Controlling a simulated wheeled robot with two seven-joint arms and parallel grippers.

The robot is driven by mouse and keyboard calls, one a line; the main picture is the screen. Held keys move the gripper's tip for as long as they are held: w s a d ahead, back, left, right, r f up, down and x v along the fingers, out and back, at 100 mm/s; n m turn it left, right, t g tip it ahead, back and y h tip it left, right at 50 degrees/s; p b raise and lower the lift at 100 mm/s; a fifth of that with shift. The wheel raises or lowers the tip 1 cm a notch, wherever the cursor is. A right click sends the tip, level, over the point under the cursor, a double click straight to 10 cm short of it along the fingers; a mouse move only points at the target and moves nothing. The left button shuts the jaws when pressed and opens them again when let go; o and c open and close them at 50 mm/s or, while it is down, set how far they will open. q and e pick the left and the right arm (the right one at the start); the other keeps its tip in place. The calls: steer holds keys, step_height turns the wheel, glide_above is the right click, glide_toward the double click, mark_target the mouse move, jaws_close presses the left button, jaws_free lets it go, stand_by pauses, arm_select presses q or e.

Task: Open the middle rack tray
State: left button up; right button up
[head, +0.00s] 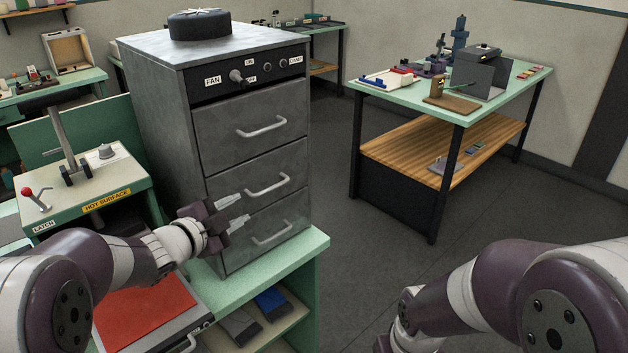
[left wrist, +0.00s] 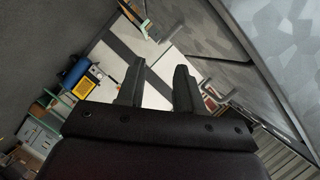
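The grey metal rack cabinet (head: 160,110) has three stacked trays, each with a pale bar handle. The middle tray (head: 228,179) looks flush with the cabinet front, and its handle (head: 268,186) is clear. The top tray (head: 225,125) and bottom tray (head: 240,250) also look shut. My left gripper (head: 240,208) is in front of the cabinet's lower left front, left of and a little below the middle handle in the picture. Its fingers are apart with nothing between them; the left wrist view shows the same gap (left wrist: 157,90). My right gripper is out of view.
A green bench (head: 310,250) carries the cabinet. A hot-surface press (head: 95,190) with a raised lever stands left of it. A red-topped tray (head: 145,310) lies below my left arm. The floor (head: 350,285) right of the cabinet is clear, up to another workbench (head: 395,95).

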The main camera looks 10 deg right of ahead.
mark_target(268, 191)
arm_select(q)
steer(key=x, duration=0.3)
steer(key=p+x, duration=0.1)
steer(key=x, duration=0.2)
steer(key=p+x, duration=0.1)
steer(key=x, duration=0.2)
steer(key=shift+d+r, duration=0.25)
steer(key=shift+d, duration=0.05)
steer(key=shift+w+d+h, duration=0.3)
steer(key=shift+w+d, duration=0.05)
steer(key=shift+w, duration=0.2)
steer(key=shift+w+d+f, duration=0.25)
steer(key=shift+w, duration=0.15)
jaws_close()
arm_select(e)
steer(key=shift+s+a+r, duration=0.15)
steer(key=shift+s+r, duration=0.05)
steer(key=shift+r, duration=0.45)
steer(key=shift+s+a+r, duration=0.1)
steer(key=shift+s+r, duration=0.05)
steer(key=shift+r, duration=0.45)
